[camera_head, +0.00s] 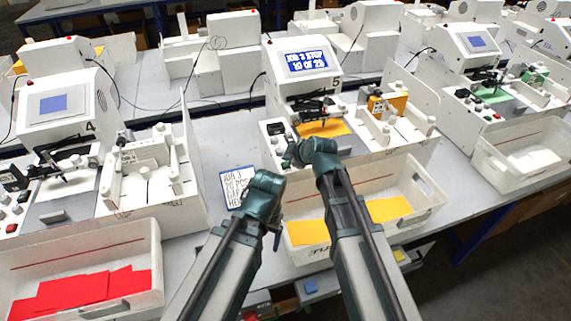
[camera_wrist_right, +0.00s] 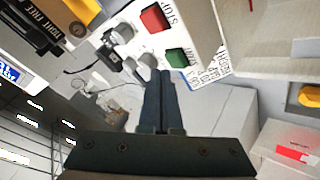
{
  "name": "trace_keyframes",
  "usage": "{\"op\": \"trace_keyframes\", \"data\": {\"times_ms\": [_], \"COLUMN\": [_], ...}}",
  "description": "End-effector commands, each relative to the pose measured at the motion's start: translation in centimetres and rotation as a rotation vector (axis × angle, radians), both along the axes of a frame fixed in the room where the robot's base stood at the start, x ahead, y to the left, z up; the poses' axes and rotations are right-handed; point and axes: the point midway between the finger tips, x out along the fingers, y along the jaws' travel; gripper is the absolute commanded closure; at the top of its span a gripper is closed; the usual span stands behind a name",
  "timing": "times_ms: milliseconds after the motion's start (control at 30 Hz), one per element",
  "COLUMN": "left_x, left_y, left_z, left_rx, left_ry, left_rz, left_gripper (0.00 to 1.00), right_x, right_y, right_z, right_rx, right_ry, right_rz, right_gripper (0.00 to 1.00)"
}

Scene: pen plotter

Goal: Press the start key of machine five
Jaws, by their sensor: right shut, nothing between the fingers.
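Machine five (camera_head: 305,62) stands in the middle of the head view, its lit screen (camera_head: 306,61) showing a job count and a "5" beside it. In the right wrist view its panel has a red STOP key (camera_wrist_right: 153,18) and a green START key (camera_wrist_right: 177,58). My right gripper (camera_head: 291,157) is at the panel's front edge in the head view, hiding part of it. In the wrist view my right gripper (camera_wrist_right: 161,73) is shut and empty, fingertips just left of and below the green key; contact cannot be told. My left gripper (camera_head: 275,232) points down, left of the front bin.
A white bin (camera_head: 432,190) with yellow cards stands before machine five. Machine four (camera_head: 60,110) and a bin of red cards (camera_head: 148,245) are at left; another machine (camera_head: 475,45) is at right.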

Motion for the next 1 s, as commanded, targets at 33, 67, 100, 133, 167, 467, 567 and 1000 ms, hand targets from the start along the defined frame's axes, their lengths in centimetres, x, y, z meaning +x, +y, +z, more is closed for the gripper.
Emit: {"op": "trace_keyframes", "data": {"times_ms": [33, 67, 100, 133, 167, 467, 567, 1000], "left_x": [0.00, 0.00, 0.00, 0.00, 0.00, 0.00, 0.00, 0.00], "left_y": [0.00, 0.00, 0.00, 0.00, 0.00, 0.00, 0.00, 0.00], "left_z": [0.00, 0.00, 0.00, 0.00, 0.00, 0.00, -0.06, -0.83], "left_rx": [0.000, 0.000, 0.000, 0.000, 0.000, 0.000, 0.000, 0.000], "left_ry": [0.000, 0.000, 0.000, 0.000, 0.000, 0.000, 0.000, 0.000], "left_rz": [0.000, 0.000, 0.000, 0.000, 0.000, 0.000, 0.000, 0.000], "left_gripper": [0.22, 0.22, 0.22, 0.22, 0.22, 0.22, 0.22, 0.22], "right_x": [0.00, 0.00, 0.00, 0.00, 0.00, 0.00, 0.00, -0.01], "right_y": [0.00, 0.00, 0.00, 0.00, 0.00, 0.00, 0.00, 0.00], "right_z": [0.00, 0.00, 0.00, 0.00, 0.00, 0.00, -0.06, -0.83], "right_rx": [0.000, 0.000, 0.000, 0.000, 0.000, 0.000, 0.000, 0.000], "right_ry": [0.000, 0.000, 0.000, 0.000, 0.000, 0.000, 0.000, 0.000], "right_rz": [0.000, 0.000, 0.000, 0.000, 0.000, 0.000, 0.000, 0.000], "right_gripper": [1.00, 1.00, 1.00, 1.00, 1.00, 1.00, 1.00, 1.00]}}
